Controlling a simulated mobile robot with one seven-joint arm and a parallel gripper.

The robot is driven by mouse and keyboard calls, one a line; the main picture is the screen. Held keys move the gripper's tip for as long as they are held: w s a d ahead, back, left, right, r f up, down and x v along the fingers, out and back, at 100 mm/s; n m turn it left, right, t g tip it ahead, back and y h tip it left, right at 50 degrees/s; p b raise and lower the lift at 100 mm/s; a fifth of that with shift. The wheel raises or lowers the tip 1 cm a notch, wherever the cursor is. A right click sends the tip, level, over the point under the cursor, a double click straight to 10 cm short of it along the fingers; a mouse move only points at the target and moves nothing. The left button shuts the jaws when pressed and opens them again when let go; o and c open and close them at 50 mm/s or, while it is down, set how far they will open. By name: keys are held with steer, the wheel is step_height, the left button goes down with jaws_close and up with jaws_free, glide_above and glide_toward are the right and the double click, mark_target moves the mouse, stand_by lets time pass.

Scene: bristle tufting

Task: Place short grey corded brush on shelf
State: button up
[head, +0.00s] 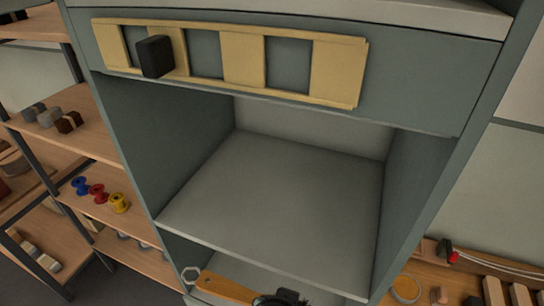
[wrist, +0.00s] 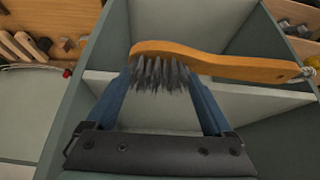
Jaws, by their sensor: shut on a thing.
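The short grey corded brush (wrist: 225,64) has an orange wooden handle, dark grey bristles and a pale cord at its right end in the wrist view. My gripper (wrist: 162,76) has its blue fingers on both sides of the brush head and is shut on it, bristles toward the palm. In the head view, the brush handle (head: 226,289) shows at the bottom edge, with its head mostly cut off or dark beside my gripper. The brush is in front of the cabinet, below the front edge of the empty grey shelf (head: 285,205). The shelf board also shows in the wrist view (wrist: 245,106).
The open compartment has side walls and an upper panel with a tan slotted frame (head: 243,60) and black block (head: 154,56). Side shelves on the left hold spools (head: 97,191) and small brushes (head: 69,122). A wooden bench with tools (head: 470,280) is at lower right.

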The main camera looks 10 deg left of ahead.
steer(key=shift+s+d+f+n+y, duration=0.2)
steer(key=shift+s+d+n+y, duration=0.05)
steer(key=shift+d+n, duration=0.3)
steer(key=shift+s+d+f+n+y, duration=0.2)
steer(key=shift+d+n+y, duration=0.05)
steer(key=shift+d+n, duration=0.25)
steer(key=shift+a, duration=0.15)
